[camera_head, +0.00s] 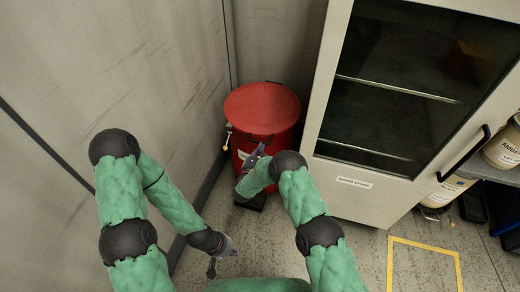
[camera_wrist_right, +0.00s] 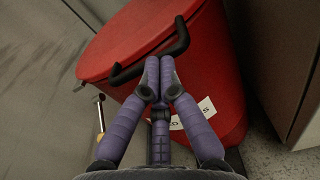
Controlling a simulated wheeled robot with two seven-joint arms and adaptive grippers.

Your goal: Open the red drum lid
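The red drum (camera_head: 258,125) stands in the corner with its round red lid (camera_head: 262,103) down; the lid also fills the upper part of the right wrist view (camera_wrist_right: 130,38). A black bar handle (camera_wrist_right: 180,38) sticks out at the lid's front edge. My right gripper (camera_wrist_right: 159,68) has its purple fingers together, with the tips at the handle and overlapping its middle. I cannot tell if the bar is between them. In the head view, my right gripper (camera_head: 254,158) is at the drum's front. My left gripper (camera_head: 223,247) hangs low above the floor, its fingers too small to judge.
A pale cabinet with a dark glass door (camera_head: 400,85) stands close to the drum's right. A grey wall (camera_head: 150,70) is close on the left. A small brass-coloured fitting (camera_wrist_right: 100,115) sits on the drum's left side. Pale containers (camera_head: 505,148) stand at far right.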

